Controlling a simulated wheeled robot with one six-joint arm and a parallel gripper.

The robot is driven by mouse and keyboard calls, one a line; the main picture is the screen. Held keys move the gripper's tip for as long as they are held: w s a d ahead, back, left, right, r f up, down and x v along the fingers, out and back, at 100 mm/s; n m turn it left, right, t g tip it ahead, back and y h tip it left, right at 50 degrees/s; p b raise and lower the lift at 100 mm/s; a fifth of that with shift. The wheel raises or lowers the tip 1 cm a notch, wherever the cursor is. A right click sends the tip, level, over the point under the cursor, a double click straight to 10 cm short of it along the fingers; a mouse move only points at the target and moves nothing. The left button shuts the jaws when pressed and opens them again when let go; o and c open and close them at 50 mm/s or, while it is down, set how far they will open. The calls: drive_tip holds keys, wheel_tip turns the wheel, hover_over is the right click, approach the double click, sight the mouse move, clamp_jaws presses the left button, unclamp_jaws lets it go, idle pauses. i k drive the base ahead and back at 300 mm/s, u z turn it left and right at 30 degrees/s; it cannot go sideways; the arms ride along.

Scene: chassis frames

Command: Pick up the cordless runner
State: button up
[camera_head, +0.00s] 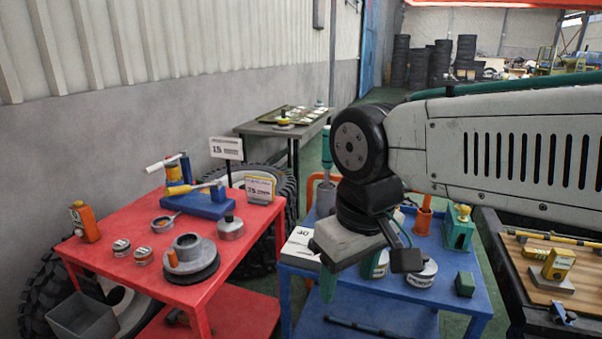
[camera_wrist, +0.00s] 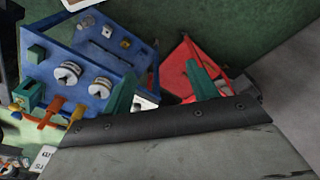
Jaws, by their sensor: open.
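I cannot make out for certain which object is the cordless runner. An upright teal-and-grey tool (camera_head: 327,150) stands at the back left of the blue cart (camera_head: 465,307), partly hidden by my arm. A green body with a yellow top (camera_head: 458,228) stands at that cart's right; a green body also shows in the wrist view (camera_wrist: 28,95). My gripper (camera_head: 330,282) hangs in front of the blue cart's left side and hides part of it. In the wrist view its two teal fingers are spread apart, with nothing seen between them (camera_wrist: 158,78).
The blue cart also holds an orange stand (camera_head: 423,217), a round can (camera_head: 421,275) and a small green block (camera_head: 465,284). A red cart (camera_head: 130,285) with parts and tools stands left. A wooden-topped bench (camera_head: 530,262) stands right. A grey table (camera_head: 262,129) is behind.

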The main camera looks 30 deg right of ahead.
sight(326, 162)
drive_tip(key=u, duration=0.55)
drive_tip(key=k, duration=0.6)
drive_tip(key=u, duration=0.4)
drive_tip(key=i, duration=1.1)
drive_tip(key=z, duration=1.2)
drive_tip(key=i, duration=0.35)
drive_tip(key=z, duration=0.35)
